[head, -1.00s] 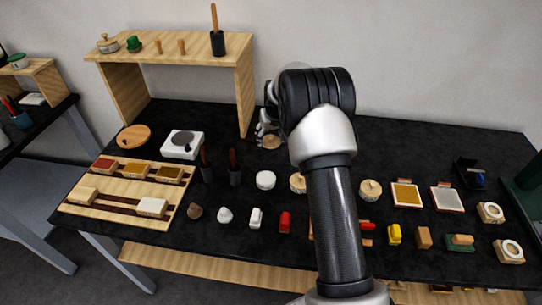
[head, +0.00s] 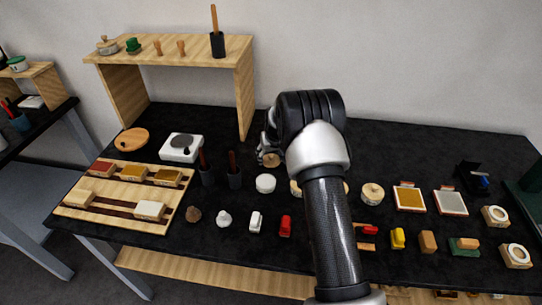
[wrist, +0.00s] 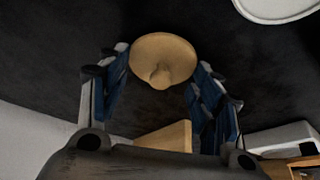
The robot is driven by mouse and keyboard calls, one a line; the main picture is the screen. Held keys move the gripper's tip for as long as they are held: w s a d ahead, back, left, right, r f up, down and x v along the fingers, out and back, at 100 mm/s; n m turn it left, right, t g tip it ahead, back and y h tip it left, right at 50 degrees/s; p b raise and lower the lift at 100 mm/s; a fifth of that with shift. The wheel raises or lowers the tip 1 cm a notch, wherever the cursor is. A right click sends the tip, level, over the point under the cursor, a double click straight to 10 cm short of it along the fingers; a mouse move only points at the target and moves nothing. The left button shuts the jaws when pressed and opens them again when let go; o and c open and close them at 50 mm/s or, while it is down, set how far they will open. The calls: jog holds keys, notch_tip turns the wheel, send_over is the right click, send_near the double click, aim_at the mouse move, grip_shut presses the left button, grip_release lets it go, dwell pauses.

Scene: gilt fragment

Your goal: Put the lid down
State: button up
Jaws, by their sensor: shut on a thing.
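The lid (head: 271,160) is a round, light wooden disc with a knob. In the head view it is at my gripper (head: 266,149), over the black table behind the row of small objects. In the wrist view the lid (wrist: 166,50) shows with its knob toward the camera, between the fingertips of my gripper (wrist: 162,72). My gripper is shut on the lid. I cannot tell whether the lid's underside touches the table. My arm hides part of the table's middle.
A white round pot (head: 265,183) stands just in front of the lid. A white scale (head: 181,148) and a wooden board (head: 132,139) lie to the left. A wooden shelf (head: 246,95) rises behind left. Dark cups (head: 235,180) stand nearby. Black table behind my arm looks clear.

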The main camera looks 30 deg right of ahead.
jog(key=o, duration=0.9)
jog(key=shift+f, duration=0.1)
jog(key=shift+c, duration=0.2)
jog(key=shift+r+p, duration=0.3)
jog(key=shift+r, duration=0.05)
jog(key=s+a+p+v, duration=0.1)
jog(key=a+v, duration=0.1)
jog(key=v, duration=1)
jog(key=a+f+p+v, duration=0.1)
jog(key=a+p+v, duration=0.15)
jog(key=v, duration=0.95)
jog(key=s+a+r+n, duration=0.1)
jog(key=s+a+r, duration=0.7)
jog(key=s, duration=0.4)
jog(key=s+a, duration=0.2)
jog(key=s, duration=0.9)
jog(key=s+a+n+y, duration=0.1)
jog(key=s+a, duration=0.2)
jog(key=s, duration=0.8)
jog(key=shift+r+b, duration=0.3)
jog(key=shift+b, duration=0.15)
